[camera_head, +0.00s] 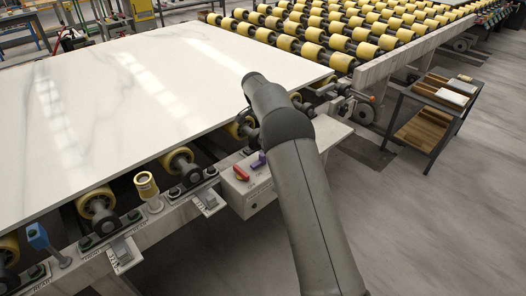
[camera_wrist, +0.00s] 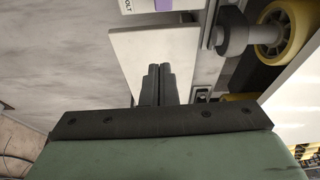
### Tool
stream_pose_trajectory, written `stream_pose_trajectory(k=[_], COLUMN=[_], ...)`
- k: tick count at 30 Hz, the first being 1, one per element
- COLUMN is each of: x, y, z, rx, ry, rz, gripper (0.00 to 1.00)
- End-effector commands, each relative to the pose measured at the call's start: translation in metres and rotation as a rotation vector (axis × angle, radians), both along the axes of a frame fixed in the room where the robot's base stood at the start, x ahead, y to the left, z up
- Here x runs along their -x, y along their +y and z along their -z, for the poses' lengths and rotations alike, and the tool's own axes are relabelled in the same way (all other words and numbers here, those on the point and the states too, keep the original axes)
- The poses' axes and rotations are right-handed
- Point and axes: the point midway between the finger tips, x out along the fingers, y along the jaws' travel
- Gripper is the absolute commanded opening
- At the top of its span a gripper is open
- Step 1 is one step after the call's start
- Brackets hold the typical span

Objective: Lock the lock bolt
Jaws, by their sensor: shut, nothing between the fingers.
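A pale control box (camera_head: 262,197) on the front of the conveyor frame carries a purple handle (camera_head: 259,160) and a red handle (camera_head: 240,173). In the wrist view, a purple part (camera_wrist: 163,5) shows at the top edge beside a cut-off label ending in "OLT". My gripper (camera_wrist: 160,70) is shut and empty, its fingers in front of a plain pale plate (camera_wrist: 130,50). The purple part lies beyond the fingertips, apart from them. In the head view my arm hides the gripper. Most of the purple part is outside the wrist view.
A large white slab (camera_head: 150,80) lies on yellow rollers behind the box. A yellow roller (camera_wrist: 285,30) and bracket are close on the right in the wrist view. A dark cart (camera_head: 430,115) stands at right. Floor (camera_head: 440,220) in front is clear.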

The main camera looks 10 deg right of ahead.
Motion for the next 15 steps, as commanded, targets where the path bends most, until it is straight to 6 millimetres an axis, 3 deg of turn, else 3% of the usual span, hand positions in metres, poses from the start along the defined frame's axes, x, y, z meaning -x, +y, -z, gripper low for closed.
stream_pose_trajectory(k=[15], x=[-0.0063], y=[-0.0002], z=[0.0083], rx=[0.004], ry=[-0.010], rz=[0.016], gripper=[0.00])
